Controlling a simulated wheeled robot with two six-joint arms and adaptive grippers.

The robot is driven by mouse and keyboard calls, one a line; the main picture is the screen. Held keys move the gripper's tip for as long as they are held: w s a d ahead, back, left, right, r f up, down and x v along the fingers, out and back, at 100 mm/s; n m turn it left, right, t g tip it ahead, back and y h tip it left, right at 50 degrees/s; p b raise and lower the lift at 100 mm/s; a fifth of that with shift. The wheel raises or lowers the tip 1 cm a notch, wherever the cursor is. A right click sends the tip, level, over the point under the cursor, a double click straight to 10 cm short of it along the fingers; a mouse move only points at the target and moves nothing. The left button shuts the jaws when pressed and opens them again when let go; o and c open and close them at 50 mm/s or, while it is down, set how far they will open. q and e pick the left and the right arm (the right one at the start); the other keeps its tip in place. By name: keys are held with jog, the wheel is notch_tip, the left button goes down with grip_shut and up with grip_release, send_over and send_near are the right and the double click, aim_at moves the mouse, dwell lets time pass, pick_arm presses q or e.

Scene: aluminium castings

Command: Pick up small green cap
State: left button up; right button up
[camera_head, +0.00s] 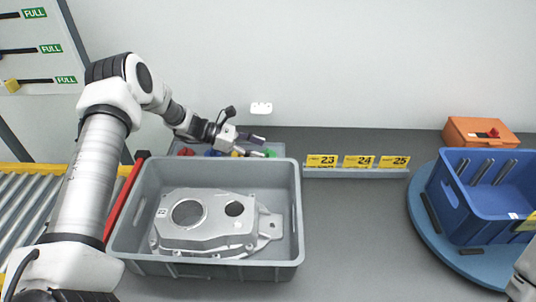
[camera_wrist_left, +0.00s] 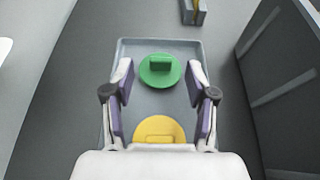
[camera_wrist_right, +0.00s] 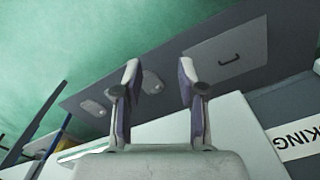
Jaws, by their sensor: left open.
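The small green cap (camera_wrist_left: 160,70) is a round disc with a raised grip bar, lying on a grey tray (camera_wrist_left: 133,45). In the head view the green cap (camera_head: 271,153) shows just behind the large grey crate. My left gripper (camera_head: 258,144) is above the tray; in the left wrist view its open fingers (camera_wrist_left: 161,78) appear on either side of the green cap, with nothing between them gripped. A larger yellow cap (camera_wrist_left: 158,128) lies nearer the wrist, partly hidden by the gripper. My right gripper (camera_wrist_right: 160,72) is open and empty, away from the tray.
The grey crate (camera_head: 290,262) holds an aluminium casting (camera_head: 205,236) in front of the tray. A red cap (camera_head: 187,151) and a blue cap (camera_head: 213,153) lie left of my gripper. A number rail (camera_head: 355,173) stands right. A blue bin (camera_head: 470,215) stands farther right. Table between is clear.

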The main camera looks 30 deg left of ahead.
aim_at(268, 154)
pick_arm(q)
jog(key=x, duration=0.2)
jog(key=shift+w+d+f, duration=0.1)
jog(key=shift+w+d, duration=0.05)
jog(key=shift+d, duration=0.15)
jog(key=c, duration=0.9)
jog(key=shift+o, duration=0.2)
